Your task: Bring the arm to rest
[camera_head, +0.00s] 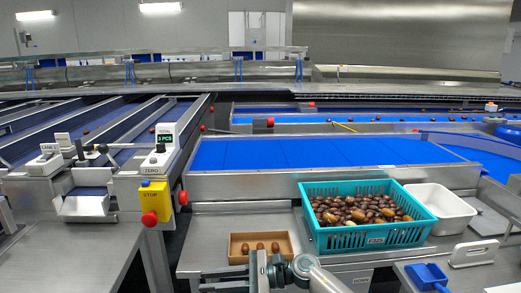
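My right gripper (222,278) is at the bottom middle, its arm coming in from the lower right. Its two fingers point left with a gap between them, and I see nothing held there. It is just in front of a small brown tray (234,257) with 3 dates (260,247) in a row. I cannot tell whether gripper and tray touch. My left gripper is not in view.
A teal crate (374,239) full of dates stands right of the tray, beside a white bin (440,205). A blue scoop (428,277) lies at the lower right. A yellow stop box (156,198) and blue conveyor (290,153) stand behind. Bare steel shelf (225,223) lies behind the tray.

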